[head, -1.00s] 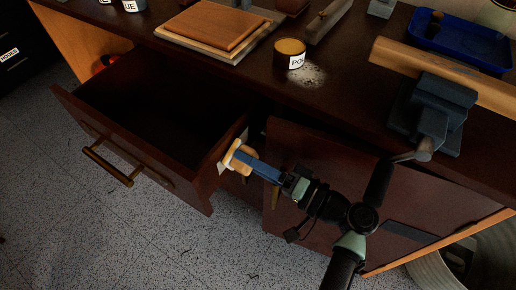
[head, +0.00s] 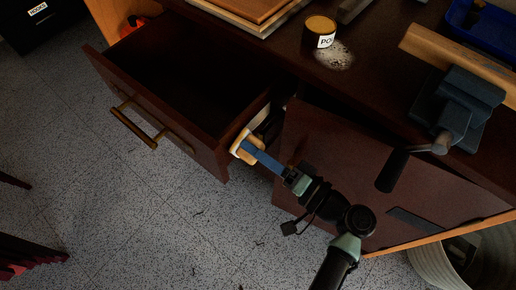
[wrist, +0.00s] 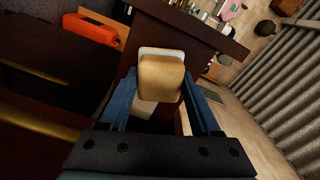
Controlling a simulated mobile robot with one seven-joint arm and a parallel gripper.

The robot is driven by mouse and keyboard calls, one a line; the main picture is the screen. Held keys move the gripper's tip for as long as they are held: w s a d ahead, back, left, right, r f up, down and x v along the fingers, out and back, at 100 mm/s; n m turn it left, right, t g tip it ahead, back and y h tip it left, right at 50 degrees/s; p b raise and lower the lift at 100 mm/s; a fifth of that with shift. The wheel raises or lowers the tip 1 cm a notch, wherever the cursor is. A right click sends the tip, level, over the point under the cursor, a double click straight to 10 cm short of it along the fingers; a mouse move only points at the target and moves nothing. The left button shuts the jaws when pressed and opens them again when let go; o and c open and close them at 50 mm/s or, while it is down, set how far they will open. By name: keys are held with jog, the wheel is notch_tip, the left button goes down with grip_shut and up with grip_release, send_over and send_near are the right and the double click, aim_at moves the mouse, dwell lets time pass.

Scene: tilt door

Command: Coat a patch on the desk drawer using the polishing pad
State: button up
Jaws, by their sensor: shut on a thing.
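The desk drawer (head: 165,125) is pulled out, with a brass bar handle on its dark brown front. My gripper (head: 251,149) has blue fingers shut on the polishing pad (head: 240,144), a tan block with a white layer. It holds the pad beside the right end of the drawer, near the front panel. In the wrist view the pad (wrist: 160,77) sits between my blue fingers (wrist: 160,100), in front of dark drawer wood. The pad covers part of that wood, and I cannot tell whether it touches.
A polish can (head: 319,32) stands on the desk top beside a pale speckled patch (head: 335,56). A blue vise (head: 463,95) grips a wooden board at the right. A cabinet door (head: 350,170) is right of my gripper.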

jog(key=v, duration=0.6)
dwell(0.3)
jog(key=shift+d, duration=0.1)
jog(key=v, duration=0.3)
dwell(0.4)
jog(key=shift+r, duration=0.15)
dwell(0.4)
jog(key=a+r+m+t+h+p, duration=0.3)
jog(key=r+m+h+p, duration=0.2)
jog(key=r+p, duration=0.5)
jog(key=a+r+m+t+h+p, duration=0.3)
jog(key=r+h+p, duration=0.6)
jog(key=p, duration=1.3)
notch_tip(320, 180, up, 2)
jog(key=m+t, duration=0.1)
jog(key=m, duration=0.1)
jog(key=shift+w+r+m+h, duration=0.2)
jog(key=shift+m+h, duration=0.1)
jog(key=shift+m, duration=0.1)
jog(key=shift+a, duration=0.1)
